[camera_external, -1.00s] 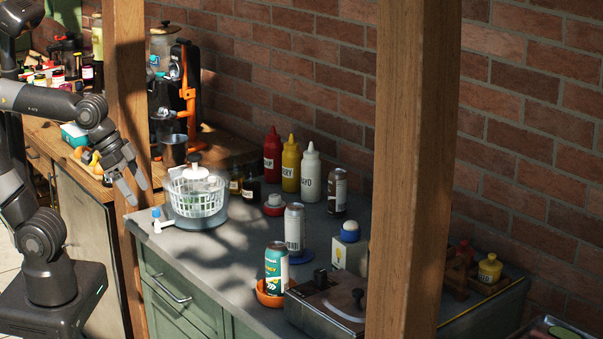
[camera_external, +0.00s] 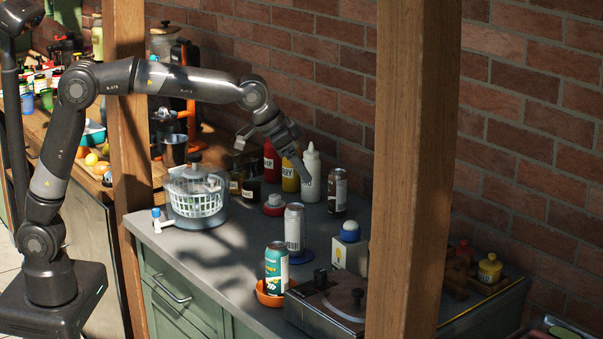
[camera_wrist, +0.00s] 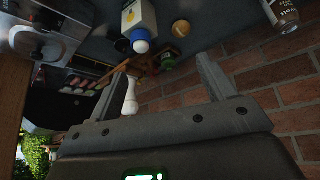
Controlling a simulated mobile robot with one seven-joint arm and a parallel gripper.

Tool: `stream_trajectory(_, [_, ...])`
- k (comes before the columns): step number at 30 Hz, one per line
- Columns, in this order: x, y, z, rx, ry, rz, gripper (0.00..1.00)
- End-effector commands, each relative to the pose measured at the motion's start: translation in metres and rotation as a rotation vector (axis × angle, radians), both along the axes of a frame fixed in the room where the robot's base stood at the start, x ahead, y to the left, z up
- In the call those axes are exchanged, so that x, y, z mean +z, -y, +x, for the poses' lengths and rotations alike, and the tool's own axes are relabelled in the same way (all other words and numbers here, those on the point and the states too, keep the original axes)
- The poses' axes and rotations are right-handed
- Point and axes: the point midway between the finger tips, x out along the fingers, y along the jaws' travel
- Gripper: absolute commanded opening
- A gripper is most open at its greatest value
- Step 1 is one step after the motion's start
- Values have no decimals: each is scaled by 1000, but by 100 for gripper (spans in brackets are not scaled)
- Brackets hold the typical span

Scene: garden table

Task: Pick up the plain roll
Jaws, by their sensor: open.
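No thing in view is clearly the plain roll. Small rounded yellow and orange items (camera_external: 91,159) lie on the wooden counter at the left in the external view, too small to identify. A round tan thing (camera_wrist: 181,28) sits at the top of the wrist view; I cannot tell whether it is a roll or a lid. My gripper (camera_external: 270,157) is open and empty, above the grey counter near the squeeze bottles, tilted toward the brick wall. In the wrist view its two fingers (camera_wrist: 161,68) stand wide apart with nothing held between them.
Red, yellow and white squeeze bottles (camera_external: 311,176) stand by the wall near my gripper. A salad spinner (camera_external: 196,197), cans (camera_external: 294,230), an orange bowl (camera_external: 268,294) and a carton (camera_external: 350,255) crowd the grey counter (camera_external: 230,275). Wooden posts (camera_external: 412,170) rise in front.

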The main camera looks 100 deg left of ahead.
Motion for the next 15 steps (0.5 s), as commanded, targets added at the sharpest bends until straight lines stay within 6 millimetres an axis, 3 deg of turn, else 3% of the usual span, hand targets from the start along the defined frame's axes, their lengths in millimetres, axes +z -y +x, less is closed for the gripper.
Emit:
stream_trajectory(1, [-11,-10,19,13,-2,2,76])
stream_trajectory(6, [-44,-38,72,49,4,13,76])
stream_trajectory(15, [-108,-79,143,97,15,33,76])
